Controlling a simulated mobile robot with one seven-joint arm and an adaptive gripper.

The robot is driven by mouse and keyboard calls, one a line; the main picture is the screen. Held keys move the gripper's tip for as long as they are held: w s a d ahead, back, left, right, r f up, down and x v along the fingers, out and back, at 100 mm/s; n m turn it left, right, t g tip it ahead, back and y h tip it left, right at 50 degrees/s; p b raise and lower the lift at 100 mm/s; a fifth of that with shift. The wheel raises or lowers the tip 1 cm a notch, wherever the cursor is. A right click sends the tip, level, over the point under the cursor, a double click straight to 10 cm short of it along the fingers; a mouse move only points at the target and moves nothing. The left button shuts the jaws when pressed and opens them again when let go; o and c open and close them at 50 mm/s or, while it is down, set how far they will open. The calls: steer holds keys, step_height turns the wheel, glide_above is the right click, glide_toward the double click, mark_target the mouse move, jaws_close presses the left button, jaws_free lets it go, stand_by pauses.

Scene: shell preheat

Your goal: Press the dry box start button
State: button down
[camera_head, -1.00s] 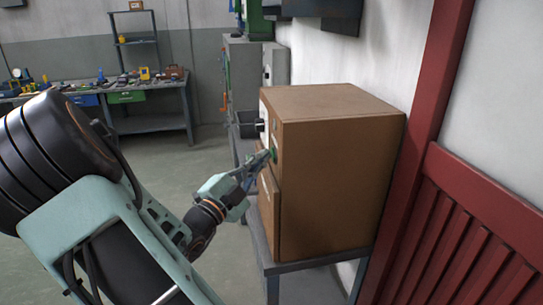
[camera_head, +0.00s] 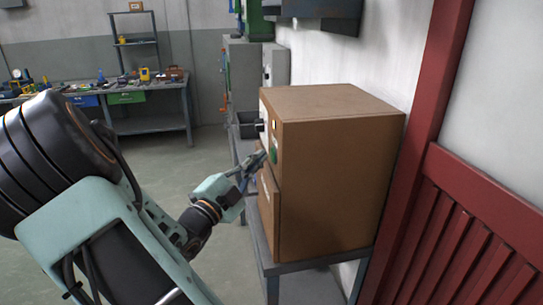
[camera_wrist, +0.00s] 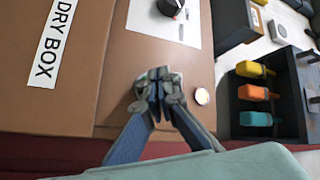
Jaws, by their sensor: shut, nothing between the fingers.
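The brown dry box (camera_head: 335,170) stands on a grey table against the wall. The wrist view shows its "DRY BOX" label (camera_wrist: 52,42). A green button (camera_head: 273,150) is on its front in the head view. Above it a small indicator (camera_head: 274,125) glows pale yellow; a pale round light (camera_wrist: 202,96) also shows in the wrist view. My gripper (camera_head: 262,157) is shut and empty, its tips close to the front just below and left of the green button. In the wrist view my gripper (camera_wrist: 158,84) covers part of the front, and I cannot make out the button.
A black knob (camera_wrist: 170,7) sits on a white panel (camera_wrist: 165,24) of the box. A dark holder (camera_wrist: 262,105) with yellow, orange and teal pieces lies beside it. A red slatted panel (camera_head: 465,240) is at the right. A workbench (camera_head: 150,110) stands at the back left.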

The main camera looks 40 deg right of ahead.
steer(key=shift+w+a, duration=0.2)
steer(key=shift+a, duration=0.05)
steer(key=w+a, duration=0.1)
steer(key=a, duration=0.1)
steer(key=w+a, duration=0.1)
steer(key=a, duration=0.1)
steer(key=shift+w, duration=0.2)
stand_by(0.3)
stand_by(0.7)
